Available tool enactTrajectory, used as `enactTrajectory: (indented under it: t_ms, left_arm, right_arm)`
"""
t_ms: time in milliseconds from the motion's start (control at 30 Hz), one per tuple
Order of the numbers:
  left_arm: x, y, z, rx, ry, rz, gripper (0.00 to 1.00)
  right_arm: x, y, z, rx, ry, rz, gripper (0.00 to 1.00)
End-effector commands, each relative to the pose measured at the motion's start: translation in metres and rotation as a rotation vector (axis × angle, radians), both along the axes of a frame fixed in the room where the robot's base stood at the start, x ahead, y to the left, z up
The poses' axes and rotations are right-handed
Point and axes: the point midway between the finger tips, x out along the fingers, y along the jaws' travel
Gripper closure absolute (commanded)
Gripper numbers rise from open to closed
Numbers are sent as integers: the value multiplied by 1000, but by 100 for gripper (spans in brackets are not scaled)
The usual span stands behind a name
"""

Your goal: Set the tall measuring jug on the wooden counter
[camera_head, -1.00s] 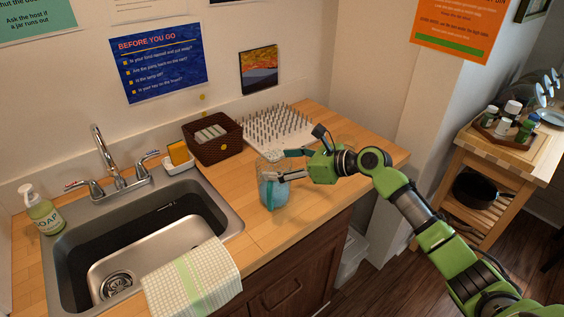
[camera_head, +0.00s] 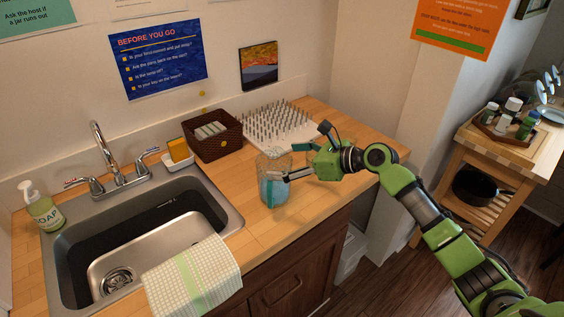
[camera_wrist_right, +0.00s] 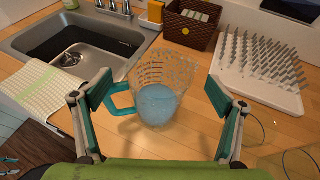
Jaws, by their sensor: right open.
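The clear measuring jug (camera_head: 274,186), with blue contents and a teal handle, stands upright on the wooden counter (camera_head: 238,250) right of the sink. In the right wrist view the jug (camera_wrist_right: 158,98) shows its teal handle (camera_wrist_right: 121,98) on the left side. My right gripper (camera_head: 287,168) is open beside the jug's right side. In the right wrist view its two teal-padded fingers (camera_wrist_right: 160,94) are spread wide, with the jug appearing between and beyond them. No grip on the jug shows. My left gripper is not in view.
A white pegged drying rack (camera_head: 279,128) and a brown basket (camera_head: 213,137) stand behind the jug. A sink (camera_head: 140,230) lies left, with a checked towel (camera_head: 190,278) over its front edge. A faint clear glass outline (camera_wrist_right: 302,162) shows at the lower right.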

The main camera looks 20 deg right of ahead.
Motion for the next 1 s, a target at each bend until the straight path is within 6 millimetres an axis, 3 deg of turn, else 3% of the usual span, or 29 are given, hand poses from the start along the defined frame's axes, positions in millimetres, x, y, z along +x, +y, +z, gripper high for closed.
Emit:
enactTrajectory:
  t_ms: [300,500,1000]
  left_arm:
    - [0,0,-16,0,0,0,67]
    - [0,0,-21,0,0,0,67]
    - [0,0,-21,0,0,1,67]
  right_arm:
    - [-48,-43,22,-4,1,0,12]
    - [-67,-61,34,-2,2,1,12]
    - [-73,-65,40,0,1,2,12]
